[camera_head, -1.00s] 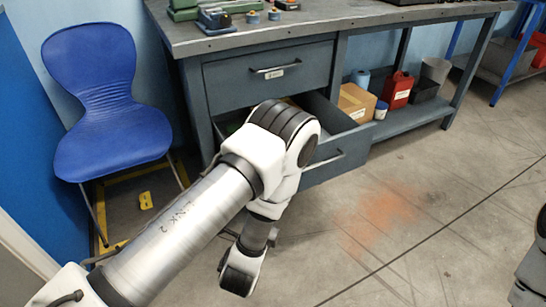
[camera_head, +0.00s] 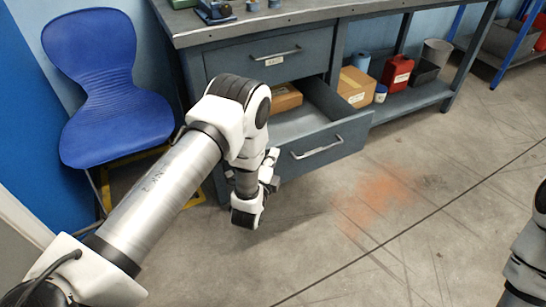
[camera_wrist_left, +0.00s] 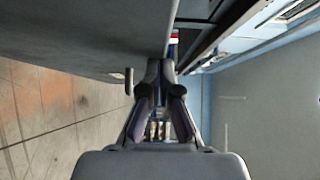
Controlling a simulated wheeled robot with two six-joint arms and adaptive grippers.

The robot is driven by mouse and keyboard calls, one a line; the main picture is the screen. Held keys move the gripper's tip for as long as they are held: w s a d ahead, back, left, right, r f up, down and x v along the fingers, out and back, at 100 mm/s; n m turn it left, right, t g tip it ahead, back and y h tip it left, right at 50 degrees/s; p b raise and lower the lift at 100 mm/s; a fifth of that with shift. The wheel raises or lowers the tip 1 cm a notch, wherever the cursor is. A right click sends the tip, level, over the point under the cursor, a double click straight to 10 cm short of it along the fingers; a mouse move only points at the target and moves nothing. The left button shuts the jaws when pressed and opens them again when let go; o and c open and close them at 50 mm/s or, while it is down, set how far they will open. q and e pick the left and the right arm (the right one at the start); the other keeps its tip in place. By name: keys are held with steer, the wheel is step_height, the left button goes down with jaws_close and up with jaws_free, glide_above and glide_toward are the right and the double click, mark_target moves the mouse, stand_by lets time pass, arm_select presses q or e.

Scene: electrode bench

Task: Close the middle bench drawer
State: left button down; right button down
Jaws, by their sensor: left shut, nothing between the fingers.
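The middle bench drawer (camera_head: 325,155) is pulled out below the shut top drawer (camera_head: 232,69). Its grey front carries a pale bar handle (camera_head: 316,147). My left gripper (camera_head: 271,166) is beside the left end of the drawer front, pointing towards the bench, shut and empty. In the left wrist view the shut fingers (camera_wrist_left: 160,75) lie close to a grey panel (camera_wrist_left: 85,32), with a handle (camera_wrist_left: 128,82) standing out from it. I cannot tell whether they touch it. My left forearm hides part of the drawer's left side. My right gripper is out of view.
A brown box (camera_head: 285,97) lies inside the open drawer. A carton (camera_head: 355,88) and a red canister (camera_head: 396,76) stand on the lower shelf. A blue chair (camera_head: 112,95) stands left of the bench. The floor in front of the drawer is clear.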

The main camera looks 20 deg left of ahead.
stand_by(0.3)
arm_select(q)
steer(key=w+a+b, duration=0.5)
steer(key=w+a, duration=1)
steer(key=a, duration=0.4)
steer(key=shift+a+b, duration=0.25)
steer(key=shift+b, duration=0.1)
